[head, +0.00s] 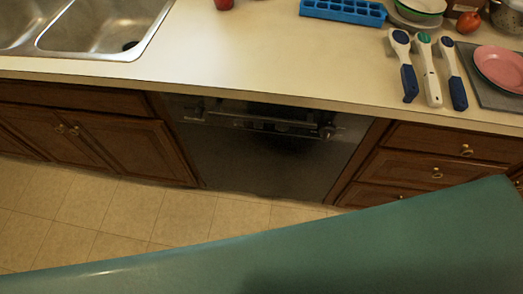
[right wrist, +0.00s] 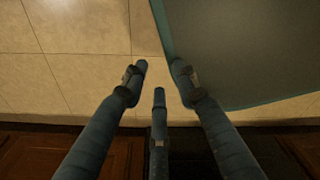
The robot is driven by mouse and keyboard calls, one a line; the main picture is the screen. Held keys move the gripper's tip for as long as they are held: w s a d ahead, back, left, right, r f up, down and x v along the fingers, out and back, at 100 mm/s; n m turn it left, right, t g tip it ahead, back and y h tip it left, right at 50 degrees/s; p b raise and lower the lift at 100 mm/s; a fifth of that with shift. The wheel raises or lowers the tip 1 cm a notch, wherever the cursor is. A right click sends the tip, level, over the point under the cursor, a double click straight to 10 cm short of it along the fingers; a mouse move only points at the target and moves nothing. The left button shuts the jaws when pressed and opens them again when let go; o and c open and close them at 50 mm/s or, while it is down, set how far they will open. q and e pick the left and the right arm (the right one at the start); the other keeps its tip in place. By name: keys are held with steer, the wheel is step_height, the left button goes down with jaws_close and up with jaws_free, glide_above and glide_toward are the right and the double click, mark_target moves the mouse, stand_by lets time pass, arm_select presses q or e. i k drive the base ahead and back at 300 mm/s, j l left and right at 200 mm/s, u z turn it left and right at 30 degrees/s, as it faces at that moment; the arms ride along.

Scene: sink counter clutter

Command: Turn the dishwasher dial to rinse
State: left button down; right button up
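The dishwasher (head: 265,165) has a dark front and sits under the counter, between wooden cabinets. Its round dial (head: 327,132) is at the right end of the control strip, near the top of the front. The dial's markings are too small to read, so I cannot tell its setting. My right gripper (right wrist: 159,76) shows in the right wrist view with its fingers apart and nothing between them. It is over the tiled floor and apart from the dial. My left gripper is not in view.
A teal surface (head: 270,250) crosses the front of the head view. The counter (head: 240,50) overhangs the dishwasher, with a sink (head: 100,28) at left.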

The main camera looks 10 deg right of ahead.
mark_target(327, 132)
steer(key=l+z, duration=0.5)
steer(key=z, duration=0.15)
